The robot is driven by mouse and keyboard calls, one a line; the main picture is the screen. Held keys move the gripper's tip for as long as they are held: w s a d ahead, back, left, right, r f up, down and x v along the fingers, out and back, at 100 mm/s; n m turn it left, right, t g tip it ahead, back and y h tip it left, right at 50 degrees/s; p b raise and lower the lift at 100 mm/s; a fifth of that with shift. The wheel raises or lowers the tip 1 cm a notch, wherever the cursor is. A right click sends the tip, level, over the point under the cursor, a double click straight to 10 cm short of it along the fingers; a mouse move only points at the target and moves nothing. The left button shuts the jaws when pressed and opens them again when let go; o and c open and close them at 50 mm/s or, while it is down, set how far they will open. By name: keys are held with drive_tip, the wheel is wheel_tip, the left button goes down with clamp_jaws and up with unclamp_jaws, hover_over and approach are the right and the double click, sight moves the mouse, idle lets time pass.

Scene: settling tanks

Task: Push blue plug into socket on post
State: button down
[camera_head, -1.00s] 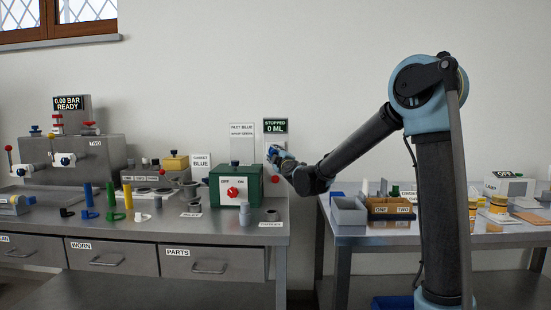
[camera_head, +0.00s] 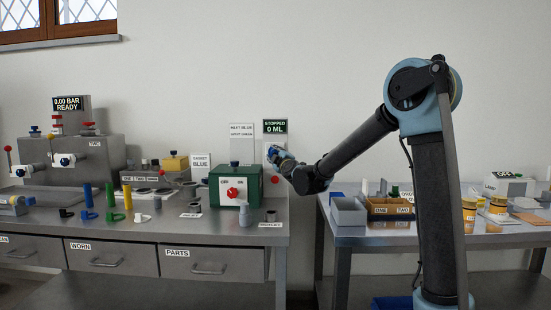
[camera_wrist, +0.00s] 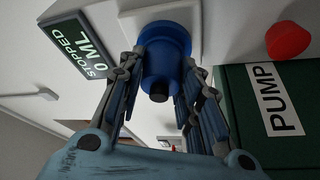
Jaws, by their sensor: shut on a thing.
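The blue plug (camera_wrist: 165,60) is between the fingers of my gripper (camera_wrist: 163,72), which is shut on it. A short dark stub shows on the plug's near end. Its far end is against or very close to a pale square plate (camera_wrist: 192,14) on the post; I cannot tell how deep it sits, because the plug hides the socket opening. In the head view my gripper (camera_head: 283,157) is at the post (camera_head: 271,148), below the display reading STOPPED 0 ML (camera_head: 275,127).
A green box (camera_head: 252,182) with a red knob stands left of the post, close beside my fingers; its PUMP label (camera_wrist: 270,98) shows in the wrist view. Workpieces crowd the left bench. A grey bin (camera_head: 348,211) stands on the right bench.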

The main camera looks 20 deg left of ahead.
drive_tip(key=shift+w, duration=0.15)
drive_tip(key=c, duration=1.1)
unclamp_jaws()
drive_tip(key=shift+o, duration=0.2)
